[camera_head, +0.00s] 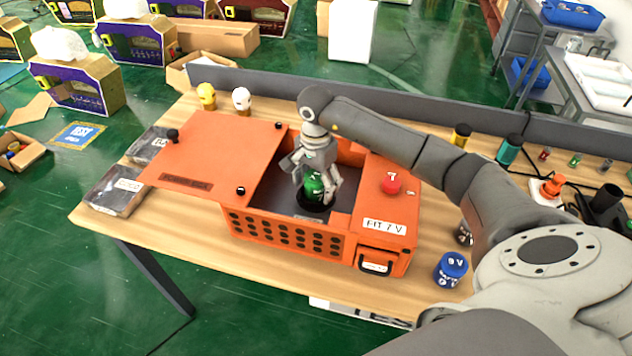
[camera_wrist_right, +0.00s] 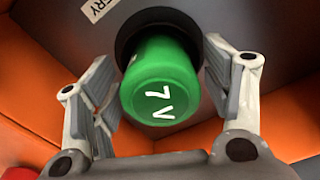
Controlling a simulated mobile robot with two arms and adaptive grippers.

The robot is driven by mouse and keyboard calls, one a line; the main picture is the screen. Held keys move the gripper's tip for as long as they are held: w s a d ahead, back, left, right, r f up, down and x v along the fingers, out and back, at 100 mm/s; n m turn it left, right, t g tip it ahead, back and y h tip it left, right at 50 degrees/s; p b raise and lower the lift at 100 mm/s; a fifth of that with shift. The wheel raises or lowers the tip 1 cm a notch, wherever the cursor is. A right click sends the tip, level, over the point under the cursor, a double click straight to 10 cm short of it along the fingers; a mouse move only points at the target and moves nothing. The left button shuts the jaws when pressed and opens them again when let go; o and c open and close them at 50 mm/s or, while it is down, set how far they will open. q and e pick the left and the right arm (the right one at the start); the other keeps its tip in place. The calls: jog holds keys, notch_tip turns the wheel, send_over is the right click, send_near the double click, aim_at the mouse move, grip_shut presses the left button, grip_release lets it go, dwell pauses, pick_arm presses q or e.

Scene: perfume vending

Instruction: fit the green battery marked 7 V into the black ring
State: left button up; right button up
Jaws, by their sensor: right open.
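The green battery (camera_head: 314,187) marked 7 V stands inside the orange box (camera_head: 285,232). Its top also shows in the right wrist view (camera_wrist_right: 160,92), with its far end inside the black ring (camera_wrist_right: 150,25). In the head view the black ring (camera_head: 312,205) shows around the battery's lower end. My right gripper (camera_head: 318,190) is open, with its fingers on both sides of the battery; the right wrist view shows gaps between the fingers (camera_wrist_right: 162,85) and the battery. How deep the battery sits is hard to tell. My left gripper is not in view.
The box's lid (camera_head: 205,155) lies open to the left. A red button (camera_head: 391,183) and a "FIT 7 V" label are on the box's right part. A blue battery (camera_head: 451,269) stands right of the box. Yellow (camera_head: 461,135) and teal (camera_head: 509,149) batteries stand behind my right arm.

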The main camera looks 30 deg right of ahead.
aim_at(316, 175)
jog(key=shift+r+p, duration=0.5)
jog(key=shift+p, duration=0.05)
jog(key=shift+w+r+b, duration=0.1)
jog(key=shift+r+b, duration=0.55)
jog(key=shift+b, duration=0.1)
notch_tip(316, 175, up, 9)
jog(key=b, duration=0.2)
jog(key=shift+r+b, duration=0.15)
jog(key=shift+b, duration=0.2)
jog(key=shift+r, duration=0.5)
